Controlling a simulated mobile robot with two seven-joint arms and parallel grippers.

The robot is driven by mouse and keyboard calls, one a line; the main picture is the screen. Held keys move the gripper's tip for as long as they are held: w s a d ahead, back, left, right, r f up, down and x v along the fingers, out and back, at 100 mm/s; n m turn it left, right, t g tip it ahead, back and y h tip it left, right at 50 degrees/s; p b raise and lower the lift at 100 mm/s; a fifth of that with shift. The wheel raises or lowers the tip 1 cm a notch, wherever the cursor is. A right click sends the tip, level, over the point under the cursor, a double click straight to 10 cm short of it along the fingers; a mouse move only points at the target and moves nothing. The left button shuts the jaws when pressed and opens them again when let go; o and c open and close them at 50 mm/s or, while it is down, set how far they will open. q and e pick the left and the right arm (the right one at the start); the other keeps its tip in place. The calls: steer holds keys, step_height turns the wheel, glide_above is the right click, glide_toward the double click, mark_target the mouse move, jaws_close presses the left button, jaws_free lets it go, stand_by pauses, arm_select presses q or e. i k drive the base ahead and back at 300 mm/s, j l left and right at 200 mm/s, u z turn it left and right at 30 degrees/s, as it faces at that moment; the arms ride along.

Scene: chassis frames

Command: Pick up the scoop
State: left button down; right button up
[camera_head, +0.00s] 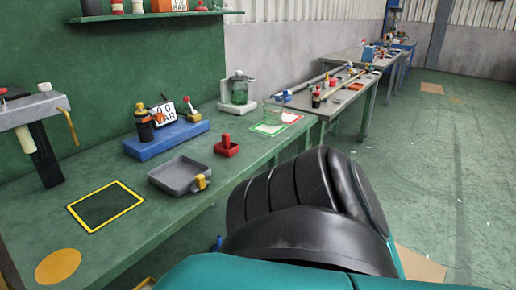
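A shallow grey pan (178,177) with raised walls lies on the green workbench (150,215). A small yellow piece (201,182) sits at its front right corner. This pan is the thing that looks most like the scoop, but I cannot be sure of it. It rests flat, with nothing of mine touching it. Neither of my grippers shows in the head view.
A yellow-framed dark square (106,206) and an orange disc (58,266) mark the bench left of the pan. A blue block with small parts (165,140) stands behind it; a red holder (227,147) stands to its right. More tables (345,100) stand farther back.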

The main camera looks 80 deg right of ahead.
mark_target(225, 147)
steer(key=z, duration=0.45)
steer(key=j+z, duration=0.1)
steer(key=z, duration=0.35)
steer(key=k+z, duration=0.1)
steer(key=z, duration=0.4)
steer(key=j+z, duration=0.1)
steer(key=z, duration=0.35)
steer(key=k+z, duration=0.1)
steer(key=z, duration=0.35)
